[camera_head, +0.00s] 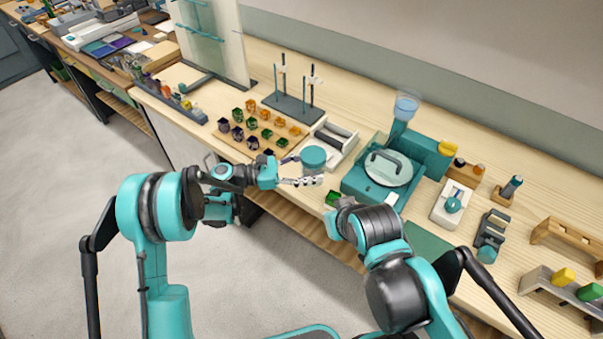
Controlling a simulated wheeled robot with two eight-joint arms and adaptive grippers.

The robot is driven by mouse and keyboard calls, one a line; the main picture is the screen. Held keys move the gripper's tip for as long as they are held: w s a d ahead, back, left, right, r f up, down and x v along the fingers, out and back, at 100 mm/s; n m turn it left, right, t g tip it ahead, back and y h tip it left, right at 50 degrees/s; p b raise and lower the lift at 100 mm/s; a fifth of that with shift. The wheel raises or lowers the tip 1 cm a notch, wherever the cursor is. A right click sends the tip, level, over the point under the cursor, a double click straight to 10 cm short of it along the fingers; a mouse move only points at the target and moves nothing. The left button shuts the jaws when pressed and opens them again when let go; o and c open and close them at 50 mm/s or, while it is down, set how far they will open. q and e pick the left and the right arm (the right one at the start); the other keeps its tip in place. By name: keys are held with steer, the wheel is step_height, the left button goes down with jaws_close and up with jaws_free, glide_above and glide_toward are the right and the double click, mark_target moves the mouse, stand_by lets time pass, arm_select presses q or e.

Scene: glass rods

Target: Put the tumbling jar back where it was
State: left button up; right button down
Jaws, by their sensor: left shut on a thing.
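The tumbling jar (313,157) is a short teal cylinder near the front edge of the bench. My left gripper (303,174) reaches in from the left and is shut on the jar at its near side. The fingers cover part of the jar's lower side. The light tumbler frame with two dark rollers (336,138) stands just behind the jar, with no jar seen resting on it. My right arm comes in from the lower right. Its wrist hides the right gripper's fingers.
A wooden board (262,139) with rows of coloured pieces lies left of the tumbler. A dark stand with rods (291,106) is behind it. A teal machine with a round pale disc (388,168) stands to the right. A small green piece (333,198) lies near the front edge.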

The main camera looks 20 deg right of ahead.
arm_select(q)
steer(key=w+f, duration=0.1)
steer(key=w, duration=0.1)
steer(key=w+f+b, duration=0.1)
steer(key=w+f, duration=0.1)
steer(key=w, duration=0.1)
steer(key=w+a+f, duration=0.1)
steer(key=w, duration=0.1)
steer(key=shift+w+f+b, duration=0.25)
steer(key=shift+f+b, duration=0.05)
steer(key=shift+b, duration=0.1)
step_height(320, 180, down, 4)
steer(key=shift+f+b, duration=0.1)
steer(key=shift+b, duration=0.75)
steer(key=o, duration=1.6)
steer(key=shift+a, duration=0.1)
